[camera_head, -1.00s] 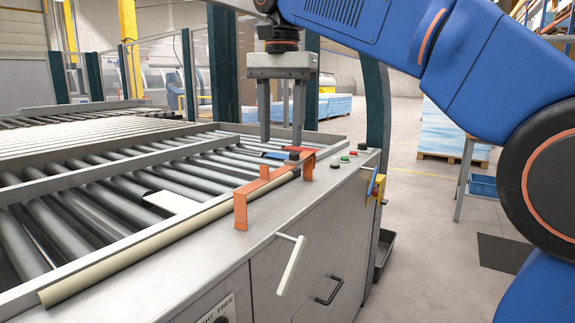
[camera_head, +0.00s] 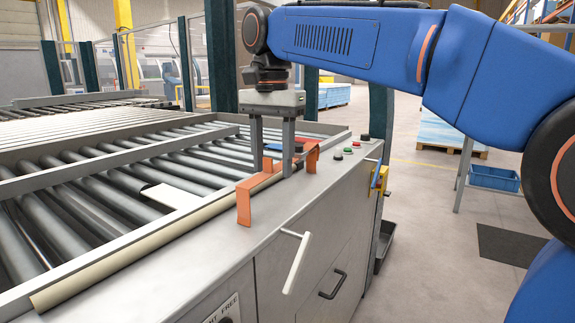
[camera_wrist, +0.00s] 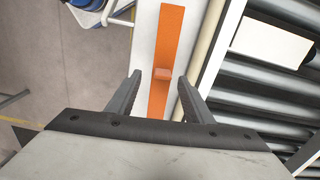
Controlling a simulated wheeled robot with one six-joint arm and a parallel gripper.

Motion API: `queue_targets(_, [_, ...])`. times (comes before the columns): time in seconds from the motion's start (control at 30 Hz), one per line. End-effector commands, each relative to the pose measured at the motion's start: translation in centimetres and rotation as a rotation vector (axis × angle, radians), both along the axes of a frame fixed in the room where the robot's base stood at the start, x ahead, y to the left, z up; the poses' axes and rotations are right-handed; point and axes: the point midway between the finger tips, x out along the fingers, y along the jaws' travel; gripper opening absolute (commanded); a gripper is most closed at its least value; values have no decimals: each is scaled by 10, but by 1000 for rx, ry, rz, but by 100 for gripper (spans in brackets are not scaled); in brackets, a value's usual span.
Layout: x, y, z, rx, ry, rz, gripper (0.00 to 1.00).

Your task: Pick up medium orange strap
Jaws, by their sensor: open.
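The orange strap (camera_head: 243,204) is a bracket-shaped piece on the grey ledge of the machine, with upright ends and a long flat top. In the wrist view the orange strap (camera_wrist: 171,30) is a long strip with a small raised block near its middle. My gripper (camera_head: 273,174) points down over the strap, its fingers apart and empty. In the wrist view my gripper (camera_wrist: 160,80) has one finger on each side of the strip, around the block. The fingers hide part of the strap in the head view. I cannot tell whether they touch it.
Rollers (camera_head: 75,213) lie left of the ledge, with a white piece (camera_head: 172,196) on them. A beige tube (camera_head: 130,252) runs along the ledge edge. A white lever (camera_head: 297,262) sticks out in front. Push buttons (camera_head: 347,151) are at the far end.

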Motion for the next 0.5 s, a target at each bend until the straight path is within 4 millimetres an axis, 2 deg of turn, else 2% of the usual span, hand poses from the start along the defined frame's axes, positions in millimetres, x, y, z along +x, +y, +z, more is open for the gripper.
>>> queue_targets(0.27, [0,0,-18,-1,1,0,47])
queue_targets(0.5, [4,-1,-49,-1,2,0,47])
